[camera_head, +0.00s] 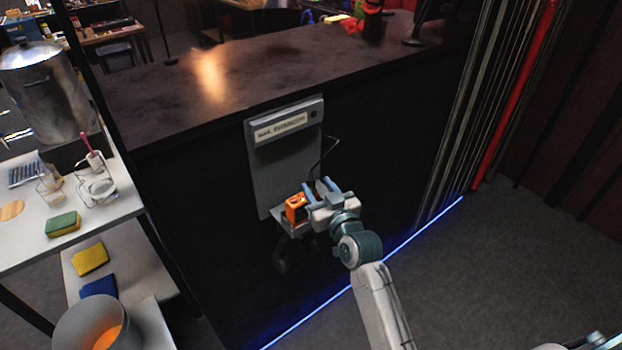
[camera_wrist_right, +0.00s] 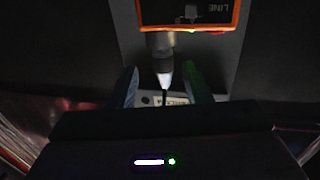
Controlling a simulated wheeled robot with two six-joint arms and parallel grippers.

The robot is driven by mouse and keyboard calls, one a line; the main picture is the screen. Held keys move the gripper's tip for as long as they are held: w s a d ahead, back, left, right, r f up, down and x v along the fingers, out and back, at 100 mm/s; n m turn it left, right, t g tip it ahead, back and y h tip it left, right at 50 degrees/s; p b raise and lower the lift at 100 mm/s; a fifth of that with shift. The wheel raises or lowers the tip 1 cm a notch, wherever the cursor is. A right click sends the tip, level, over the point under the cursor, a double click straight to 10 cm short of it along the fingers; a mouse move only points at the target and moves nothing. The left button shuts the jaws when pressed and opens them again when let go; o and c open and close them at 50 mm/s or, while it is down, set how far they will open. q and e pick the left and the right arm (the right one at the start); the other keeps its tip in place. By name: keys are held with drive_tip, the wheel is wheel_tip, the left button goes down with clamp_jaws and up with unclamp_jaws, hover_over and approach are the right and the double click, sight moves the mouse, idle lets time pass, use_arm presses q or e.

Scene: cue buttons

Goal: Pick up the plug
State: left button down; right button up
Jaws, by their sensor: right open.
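The plug (camera_wrist_right: 163,62) shows in the right wrist view as a grey metal cylinder with a pale narrow end and a thin dark cable. Its wide end meets an orange-framed box (camera_wrist_right: 190,14) marked "LINE". My right gripper (camera_wrist_right: 162,88) is open, with one finger on each side of the plug and a visible gap to each. In the head view the right gripper (camera_head: 317,188) is beside the orange box (camera_head: 296,207), which sits on a small ledge of a grey wall panel (camera_head: 280,165). The plug itself is hard to make out there.
The panel is mounted on the dark front of a counter (camera_head: 200,90). A black cable (camera_head: 327,150) loops from the panel toward the gripper. A white shelf (camera_head: 20,245) with sponges, glasses and a metal pot stands at left.

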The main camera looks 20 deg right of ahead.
sight(312, 183)
drive_tip(key=w, duration=0.1)
drive_tip(key=w+a+p, duration=0.1)
drive_tip(key=w, duration=0.1)
drive_tip(key=shift+w, duration=0.25)
drive_tip(key=shift+w+f, duration=0.1)
drive_tip(key=shift+w, duration=0.1)
drive_tip(key=shift+s, duration=0.1)
drive_tip(key=shift+c, duration=0.8)
clamp_jaws()
drive_tip(key=shift+r, duration=0.2)
